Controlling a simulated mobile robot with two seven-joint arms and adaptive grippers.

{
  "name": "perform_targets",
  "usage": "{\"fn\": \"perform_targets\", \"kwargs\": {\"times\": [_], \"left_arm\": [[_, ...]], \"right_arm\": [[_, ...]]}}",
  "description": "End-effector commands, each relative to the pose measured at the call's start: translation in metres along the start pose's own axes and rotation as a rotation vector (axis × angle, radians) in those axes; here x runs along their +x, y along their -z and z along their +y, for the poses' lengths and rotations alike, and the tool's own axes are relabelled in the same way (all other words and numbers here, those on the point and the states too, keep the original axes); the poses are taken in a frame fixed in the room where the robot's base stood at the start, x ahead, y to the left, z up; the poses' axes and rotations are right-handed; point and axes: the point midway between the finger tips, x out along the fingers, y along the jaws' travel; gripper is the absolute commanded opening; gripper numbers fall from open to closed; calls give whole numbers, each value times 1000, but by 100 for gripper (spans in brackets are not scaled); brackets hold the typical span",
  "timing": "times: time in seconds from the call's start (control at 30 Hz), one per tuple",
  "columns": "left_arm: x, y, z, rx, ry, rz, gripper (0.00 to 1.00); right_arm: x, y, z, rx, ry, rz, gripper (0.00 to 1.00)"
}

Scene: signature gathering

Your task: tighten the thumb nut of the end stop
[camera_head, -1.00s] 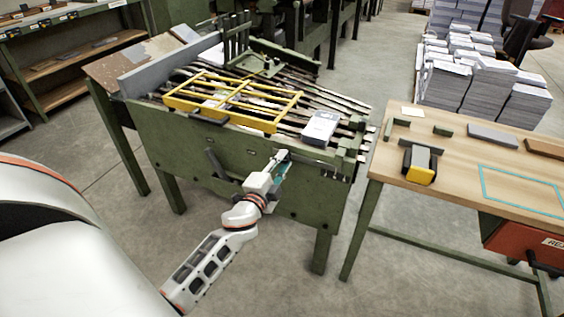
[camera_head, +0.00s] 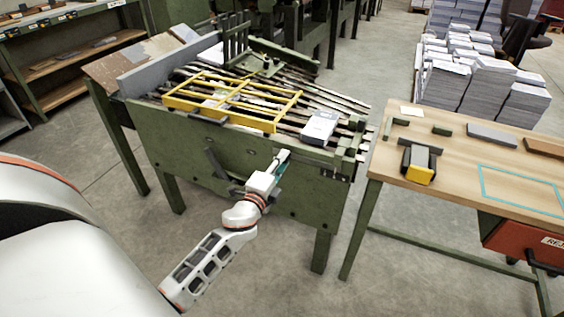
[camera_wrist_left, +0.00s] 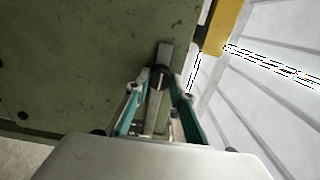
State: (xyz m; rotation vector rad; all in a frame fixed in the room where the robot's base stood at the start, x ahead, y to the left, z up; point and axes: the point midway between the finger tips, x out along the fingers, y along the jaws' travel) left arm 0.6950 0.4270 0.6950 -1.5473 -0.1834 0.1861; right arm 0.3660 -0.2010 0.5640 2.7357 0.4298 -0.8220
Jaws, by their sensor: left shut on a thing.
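My left gripper (camera_head: 281,158) is at the front face of the green feeder table, below its top edge. In the left wrist view its teal-sided fingers (camera_wrist_left: 158,84) close on a small dark round part (camera_wrist_left: 158,74), which looks like the thumb nut of the end stop. A grey metal bar (camera_wrist_left: 165,52) stands just beyond it, against the green panel. The fingers hide most of the nut, and its thread cannot be seen. In the head view the nut and end stop are too small and covered to make out. My right gripper is not in view.
The green table (camera_head: 170,150) carries a yellow frame (camera_head: 220,113), metal rails and a paper stack (camera_head: 319,127). A wooden bench (camera_head: 455,185) with a yellow-black block (camera_head: 420,172) stands to the right, across a narrow gap. Paper stacks (camera_head: 475,85) stand behind.

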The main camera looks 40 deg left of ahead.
Motion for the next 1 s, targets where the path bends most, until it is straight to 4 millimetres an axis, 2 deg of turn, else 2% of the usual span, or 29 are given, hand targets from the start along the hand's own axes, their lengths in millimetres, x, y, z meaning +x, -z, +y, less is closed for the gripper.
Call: {"fn": "perform_targets", "kwargs": {"times": [0.07, 0.1, 0.17, 0.47, 0.6, 0.77, 1.0], "left_arm": [[0, 0, 0, 2, -1, 1, 1], [0, 0, 0, 1, 0, 1, 25], [0, 0, 0, 1, -1, 1, 40], [0, 0, 0, 0, 0, 0, 40], [-6, 0, 1, -1, -1, 0, 40], [-30, 0, 1, -2, -2, 0, 40], [-80, 0, 2, -3, -3, -1, 40]], "right_arm": [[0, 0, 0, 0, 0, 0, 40], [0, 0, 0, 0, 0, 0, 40], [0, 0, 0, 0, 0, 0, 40], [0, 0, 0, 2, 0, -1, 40], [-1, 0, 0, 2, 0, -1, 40], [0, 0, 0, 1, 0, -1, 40], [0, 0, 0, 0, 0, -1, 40]]}}
